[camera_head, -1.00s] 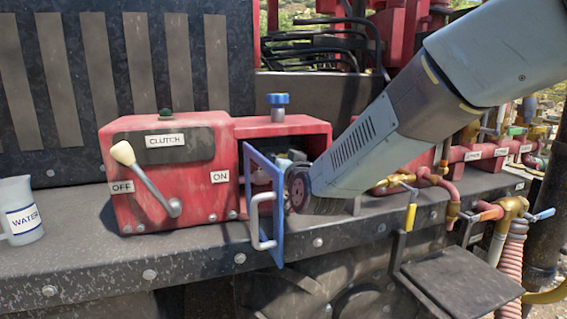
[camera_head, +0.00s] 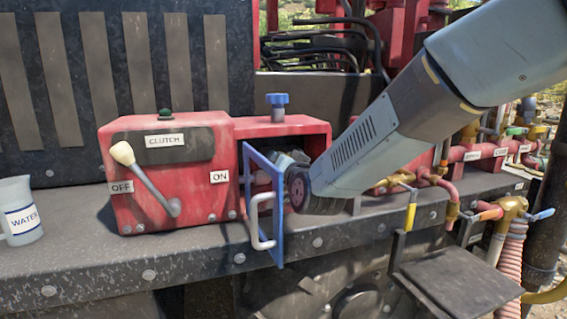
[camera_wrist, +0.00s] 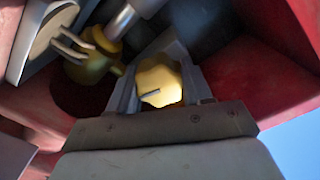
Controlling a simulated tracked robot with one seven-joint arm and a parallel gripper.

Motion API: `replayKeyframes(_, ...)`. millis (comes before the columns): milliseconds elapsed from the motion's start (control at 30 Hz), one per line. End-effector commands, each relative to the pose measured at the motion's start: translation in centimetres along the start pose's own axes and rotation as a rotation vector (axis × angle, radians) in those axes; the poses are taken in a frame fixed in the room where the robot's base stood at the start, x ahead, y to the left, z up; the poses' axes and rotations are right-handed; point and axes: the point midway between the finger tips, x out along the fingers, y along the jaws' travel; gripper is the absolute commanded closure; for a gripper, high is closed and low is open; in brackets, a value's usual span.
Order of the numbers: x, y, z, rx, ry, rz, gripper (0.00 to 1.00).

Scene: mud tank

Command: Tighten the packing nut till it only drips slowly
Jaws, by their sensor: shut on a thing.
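The packing nut appears as a yellow brass piece (camera_wrist: 160,72) between the fingers of my gripper (camera_wrist: 160,88) in the wrist view. The fingers are closed on its two sides. A thin dark pin or slot shows across its face. In the head view my gripper (camera_head: 288,160) reaches into the open red housing (camera_head: 285,125) behind the blue-framed door. My wrist and the door hide the nut there. No drip or water stream can be made out in either view.
The blue door (camera_head: 278,220) with a pale handle stands open close to my wrist. A brass fitting (camera_wrist: 92,62) with a steel rod (camera_wrist: 122,20) sits near the left finger. The clutch box (camera_head: 165,185) and water jug (camera_head: 20,210) stand left. Pipes and valves (camera_head: 410,205) lie right.

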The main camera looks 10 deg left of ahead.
Motion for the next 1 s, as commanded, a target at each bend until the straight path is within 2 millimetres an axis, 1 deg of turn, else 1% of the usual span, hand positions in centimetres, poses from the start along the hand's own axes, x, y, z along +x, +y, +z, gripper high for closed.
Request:
replayKeyframes(33,0.2,0.3,-0.7,0.002,0.016,0.006,0.81)
replayKeyframes(67,0.2,0.3,-0.8,0.002,0.016,0.006,0.50)
replayKeyframes(300,0.1,0.2,-0.4,0.001,0.009,0.003,0.27)
replayKeyframes(333,0.1,0.2,-0.4,0.001,0.008,0.003,0.25)
replayKeyframes(567,0.0,0.1,-0.2,0.000,0.005,0.001,0.25)
replayKeyframes(667,-0.4,0.1,-0.2,0.000,0.004,0.001,0.25)
replayKeyframes(767,-1.5,0.0,-0.2,0.000,0.004,0.001,0.25)
replayKeyframes(1000,-5.6,0.1,-0.2,-0.001,0.005,0.000,0.25)
